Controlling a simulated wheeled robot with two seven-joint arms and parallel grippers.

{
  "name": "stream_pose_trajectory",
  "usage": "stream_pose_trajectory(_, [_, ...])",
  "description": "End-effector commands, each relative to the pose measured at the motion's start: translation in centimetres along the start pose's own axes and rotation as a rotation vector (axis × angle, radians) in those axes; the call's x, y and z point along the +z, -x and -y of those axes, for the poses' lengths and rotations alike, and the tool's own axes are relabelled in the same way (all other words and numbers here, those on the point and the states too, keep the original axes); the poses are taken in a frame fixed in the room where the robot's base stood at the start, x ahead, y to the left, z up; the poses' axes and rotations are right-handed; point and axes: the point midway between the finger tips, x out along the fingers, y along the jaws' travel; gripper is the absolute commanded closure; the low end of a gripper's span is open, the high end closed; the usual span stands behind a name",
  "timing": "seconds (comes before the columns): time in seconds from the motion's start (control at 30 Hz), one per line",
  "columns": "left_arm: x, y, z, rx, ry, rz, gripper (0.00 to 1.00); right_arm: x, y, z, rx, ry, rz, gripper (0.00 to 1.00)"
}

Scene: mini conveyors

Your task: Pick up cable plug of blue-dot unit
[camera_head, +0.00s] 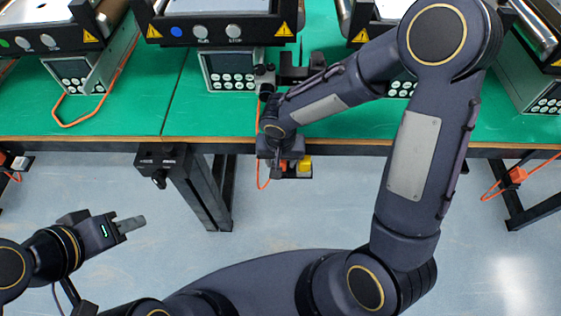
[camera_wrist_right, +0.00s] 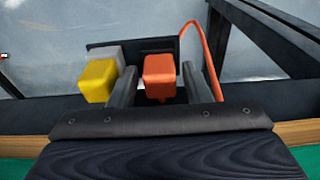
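The blue-dot unit (camera_head: 177,31) is the conveyor at the top centre in the head view, with a control box (camera_head: 230,70) below it. Its orange cable (camera_head: 258,178) hangs by the table edge, partly hidden by my right arm. In the right wrist view the orange plug (camera_wrist_right: 160,77) sits between the two fingers of my right gripper (camera_wrist_right: 161,88), with a narrow gap visible on each side. The gripper is open around it. In the head view my right gripper (camera_head: 284,168) is at the table's front edge. My left gripper (camera_head: 130,224) is over the floor, far from the table; its opening is unclear.
A yellow block (camera_wrist_right: 97,81) and a grey block sit left of the plug, close to the left finger. The orange cable (camera_wrist_right: 208,55) loops on the right. The green table (camera_head: 130,115) has a wooden front edge and dark legs (camera_head: 200,190). Other conveyor units stand on both sides.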

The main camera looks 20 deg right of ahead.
Motion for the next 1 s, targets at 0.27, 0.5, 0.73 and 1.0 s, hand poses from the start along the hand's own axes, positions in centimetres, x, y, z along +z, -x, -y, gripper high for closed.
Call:
stream_pose_trajectory(0.27, [0.0, 0.0, 0.0, 0.0, 0.0, 0.0, 0.64, 0.0, 0.0, 0.0, 0.0, 0.0, 0.0, 0.93])
stream_pose_trajectory(0.5, [0.0, 0.0, 0.0, 0.0, 0.0, 0.0, 0.64, 0.0, 0.1, 0.0, 0.0, 0.0, 0.0, 0.96])
stream_pose_trajectory(0.73, [-0.2, 0.3, -0.1, 0.0, 0.0, 0.0, 0.64, -0.3, 1.5, 0.0, 0.0, 0.0, -0.003, 0.96])
stream_pose_trajectory(1.0, [-0.3, 0.7, -0.3, 0.0, 0.0, 0.0, 0.64, 1.5, 6.7, 1.4, -0.005, 0.006, -0.007, 0.96])
